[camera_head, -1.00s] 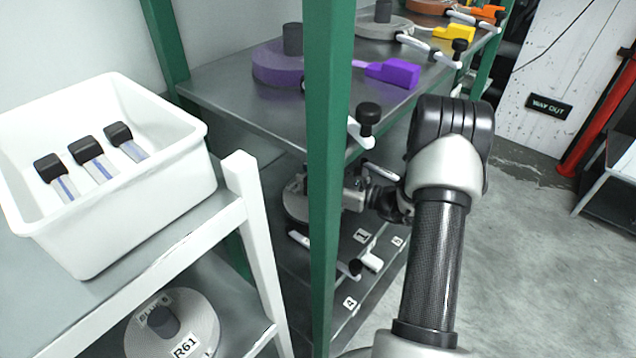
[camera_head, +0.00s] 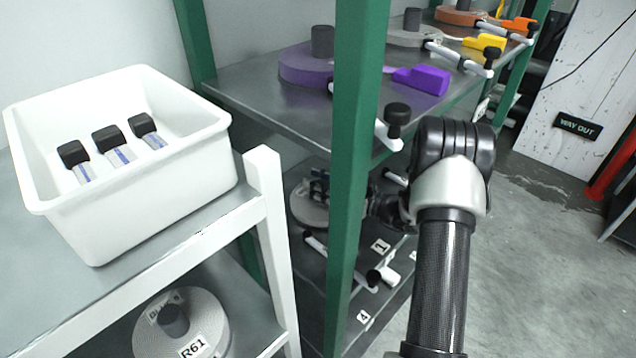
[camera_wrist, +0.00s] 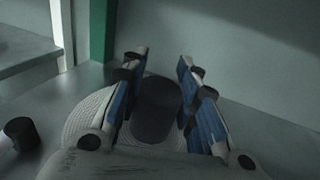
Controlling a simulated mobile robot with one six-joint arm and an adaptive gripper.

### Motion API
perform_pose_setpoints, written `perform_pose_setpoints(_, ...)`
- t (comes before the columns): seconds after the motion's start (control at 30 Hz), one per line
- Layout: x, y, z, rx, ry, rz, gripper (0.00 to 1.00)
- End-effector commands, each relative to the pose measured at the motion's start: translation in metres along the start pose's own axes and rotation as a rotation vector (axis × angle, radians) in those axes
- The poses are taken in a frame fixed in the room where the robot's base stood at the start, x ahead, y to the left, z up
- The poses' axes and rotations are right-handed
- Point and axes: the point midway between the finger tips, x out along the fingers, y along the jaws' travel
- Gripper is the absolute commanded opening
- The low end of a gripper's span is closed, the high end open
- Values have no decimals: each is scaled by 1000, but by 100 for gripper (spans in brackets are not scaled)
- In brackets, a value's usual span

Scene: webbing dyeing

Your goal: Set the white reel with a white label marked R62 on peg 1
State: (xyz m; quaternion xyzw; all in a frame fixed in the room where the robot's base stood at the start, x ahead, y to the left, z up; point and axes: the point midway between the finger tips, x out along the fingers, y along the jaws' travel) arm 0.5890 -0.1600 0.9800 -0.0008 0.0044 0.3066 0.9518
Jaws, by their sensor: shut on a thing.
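A white reel (camera_head: 308,212) is on or just above the lower shelf, partly behind the green post in the head view. In the wrist view, its pale ribbed coil (camera_wrist: 88,112) surrounds a dark round hub (camera_wrist: 157,108). My gripper (camera_head: 320,186) is above the reel; in the wrist view its blue-padded fingers (camera_wrist: 158,98) are shut on the hub from both sides. Peg 1 itself I cannot make out.
The green post (camera_head: 352,180) stands close to my arm. The upper shelf (camera_head: 262,98) holds purple, grey and orange reels. A white cart at left carries a white bin (camera_head: 140,215) with several dark-capped items and a reel labelled R61 (camera_head: 200,315) below. White dark-tipped arms jut from the shelves.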

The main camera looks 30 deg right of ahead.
Motion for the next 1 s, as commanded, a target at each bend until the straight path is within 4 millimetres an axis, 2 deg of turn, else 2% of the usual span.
perform_pose_setpoints(0.37,0,0,-2,-2,-2,0,0)
perform_pose_setpoints(0.4,0,0,-2,-2,-2,0,28)
perform_pose_setpoints(0.83,0,0,-2,-1,-1,0,57)
perform_pose_setpoints(1.0,0,0,-2,-1,-1,0,57)
